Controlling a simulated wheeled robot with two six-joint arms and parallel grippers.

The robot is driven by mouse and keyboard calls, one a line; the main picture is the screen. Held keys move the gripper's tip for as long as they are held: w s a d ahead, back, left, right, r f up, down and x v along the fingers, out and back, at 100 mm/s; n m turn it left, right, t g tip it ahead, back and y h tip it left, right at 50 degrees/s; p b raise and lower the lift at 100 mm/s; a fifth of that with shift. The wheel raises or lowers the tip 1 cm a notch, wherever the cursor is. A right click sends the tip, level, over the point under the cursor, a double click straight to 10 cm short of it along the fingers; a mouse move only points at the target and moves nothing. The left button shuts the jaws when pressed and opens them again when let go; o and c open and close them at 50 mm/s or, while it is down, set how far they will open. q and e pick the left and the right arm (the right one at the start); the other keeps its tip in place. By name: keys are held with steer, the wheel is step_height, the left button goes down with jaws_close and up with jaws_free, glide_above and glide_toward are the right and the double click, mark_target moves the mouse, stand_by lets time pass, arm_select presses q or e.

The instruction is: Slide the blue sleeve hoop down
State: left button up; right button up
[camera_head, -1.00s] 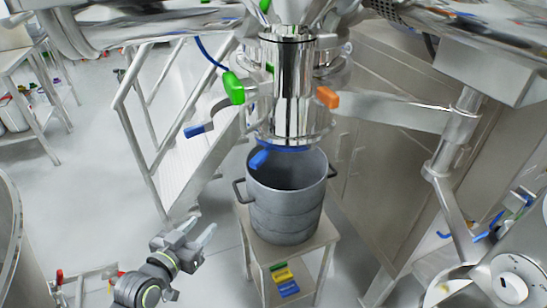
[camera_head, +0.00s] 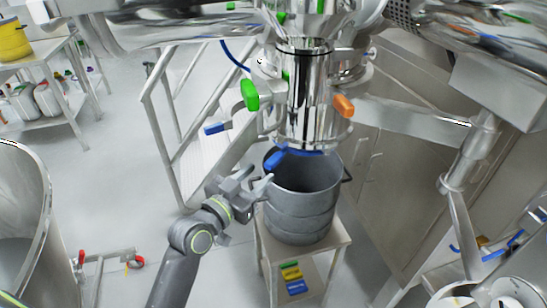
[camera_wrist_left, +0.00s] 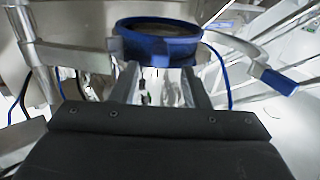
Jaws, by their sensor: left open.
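The blue sleeve hoop (camera_head: 307,152) rings the lower end of the shiny steel sleeve (camera_head: 309,95), just above the pot's mouth. Its blue tab (camera_head: 275,158) sticks out toward the left. My left gripper (camera_head: 257,181) is open and empty, below and left of that tab, beside the pot's rim. In the left wrist view, the blue hoop (camera_wrist_left: 160,48) is ahead, just beyond and above the two spread fingers of my left gripper (camera_wrist_left: 160,88). I see no contact with the hoop. My right gripper is not in view.
A grey pot (camera_head: 300,205) stands on a small steel table (camera_head: 327,236) under the sleeve. A green-tipped lever (camera_head: 250,95), an orange-tipped lever (camera_head: 343,106) and a blue-tipped lever (camera_head: 215,128) surround the sleeve. Stair railings (camera_head: 170,135) rise behind.

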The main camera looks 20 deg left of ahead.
mark_target(267, 167)
arm_select(q)
steer(key=p+x, duration=0.1)
steer(key=x, duration=0.6)
jaws_close()
